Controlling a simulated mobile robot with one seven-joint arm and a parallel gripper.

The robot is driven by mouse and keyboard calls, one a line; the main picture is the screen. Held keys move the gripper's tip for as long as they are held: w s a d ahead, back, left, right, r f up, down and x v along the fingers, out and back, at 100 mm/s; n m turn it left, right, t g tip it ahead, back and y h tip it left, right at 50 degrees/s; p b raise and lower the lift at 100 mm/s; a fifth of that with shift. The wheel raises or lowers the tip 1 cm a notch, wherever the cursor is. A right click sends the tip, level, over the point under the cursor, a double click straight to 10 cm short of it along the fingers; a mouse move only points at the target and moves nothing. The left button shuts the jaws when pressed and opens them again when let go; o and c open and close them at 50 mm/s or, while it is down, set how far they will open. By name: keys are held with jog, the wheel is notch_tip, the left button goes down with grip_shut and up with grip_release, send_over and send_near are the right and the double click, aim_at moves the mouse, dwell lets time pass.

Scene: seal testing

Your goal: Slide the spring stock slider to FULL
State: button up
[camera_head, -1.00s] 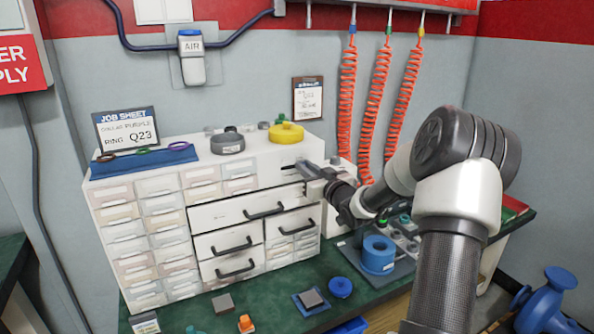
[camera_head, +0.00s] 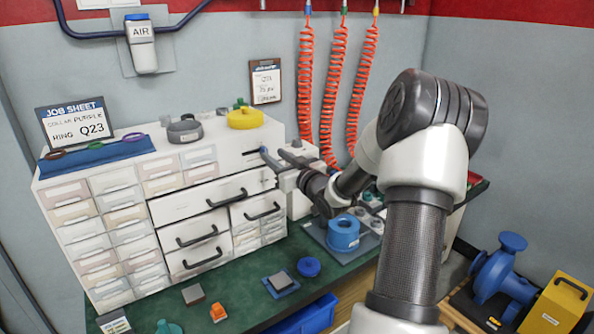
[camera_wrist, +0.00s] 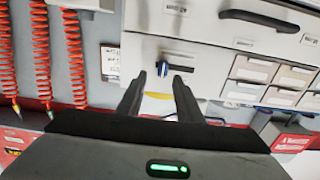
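The spring stock slider appears as a small blue knob (camera_head: 264,153) on the white cabinet's upper right front panel. In the wrist view, the blue knob (camera_wrist: 162,70) sits by the left end of a short dark slot, which runs to the right; that picture looks upside down. In the head view the slot runs left of the knob. My gripper (camera_wrist: 160,79) is open, its fingers on either side of the knob in the wrist view. In the head view my gripper (camera_head: 277,160) is right at the panel. Contact cannot be told. Slot labels are unreadable.
The cabinet (camera_head: 160,190) has drawers with black handles below the slot. A yellow ring (camera_head: 245,118) and grey ring (camera_head: 185,130) lie on top. Orange coiled hoses (camera_head: 330,90) hang behind my arm.

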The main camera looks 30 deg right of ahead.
jog(key=s+p, duration=0.1)
jog(key=s, duration=1.2)
jog(key=shift+d, duration=0.25)
jog(key=shift+w, duration=0.1)
